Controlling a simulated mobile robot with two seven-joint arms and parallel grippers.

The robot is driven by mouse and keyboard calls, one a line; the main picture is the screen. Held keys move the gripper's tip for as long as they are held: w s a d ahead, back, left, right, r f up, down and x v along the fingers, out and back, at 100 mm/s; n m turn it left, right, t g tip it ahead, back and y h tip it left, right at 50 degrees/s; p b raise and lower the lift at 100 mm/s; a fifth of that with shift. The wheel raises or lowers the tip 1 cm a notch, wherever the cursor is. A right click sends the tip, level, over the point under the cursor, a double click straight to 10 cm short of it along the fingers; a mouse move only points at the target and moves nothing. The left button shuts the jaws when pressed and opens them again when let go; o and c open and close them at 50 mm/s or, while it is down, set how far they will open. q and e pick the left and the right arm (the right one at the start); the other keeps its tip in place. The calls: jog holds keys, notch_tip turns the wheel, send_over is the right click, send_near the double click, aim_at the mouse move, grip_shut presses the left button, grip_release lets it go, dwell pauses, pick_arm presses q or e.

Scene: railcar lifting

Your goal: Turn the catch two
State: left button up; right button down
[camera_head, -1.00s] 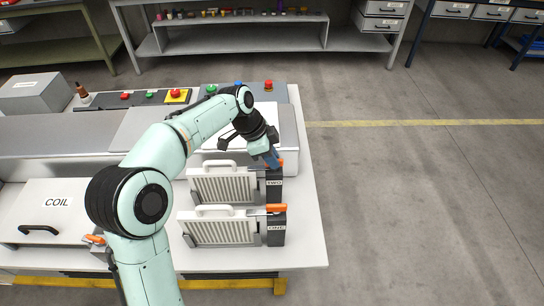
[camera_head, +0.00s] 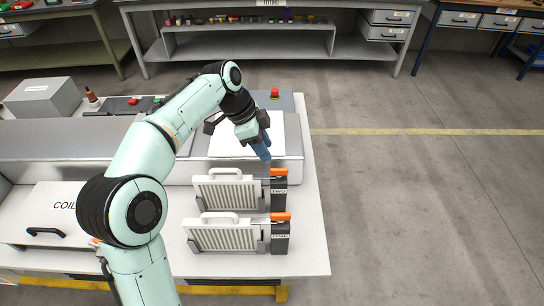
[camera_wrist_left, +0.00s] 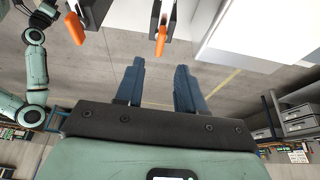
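Catch two is an orange lever (camera_head: 278,171) on top of the black post labelled TWO (camera_head: 280,190), at the right end of the rear white ribbed panel (camera_head: 226,192). The lever lies across the post top. It also shows in the left wrist view (camera_wrist_left: 161,40), ahead of the fingers. My left gripper (camera_head: 261,150) is just behind and above this lever, apart from it. In the left wrist view its blue fingers (camera_wrist_left: 159,88) are spread with nothing between them. My right gripper is not in view.
A second orange lever (camera_head: 281,216) tops the front post, beside another ribbed panel (camera_head: 224,235). A grey-white box (camera_head: 292,143) stands behind the panels. A red button (camera_head: 275,92) is at the bench's back. Open floor (camera_head: 420,190) lies right of the bench.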

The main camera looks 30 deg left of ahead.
pick_arm(q)
jog(key=v, duration=0.4)
jog(key=shift+s+r+p, duration=0.1)
jog(key=shift+p, duration=0.2)
dwell(0.3)
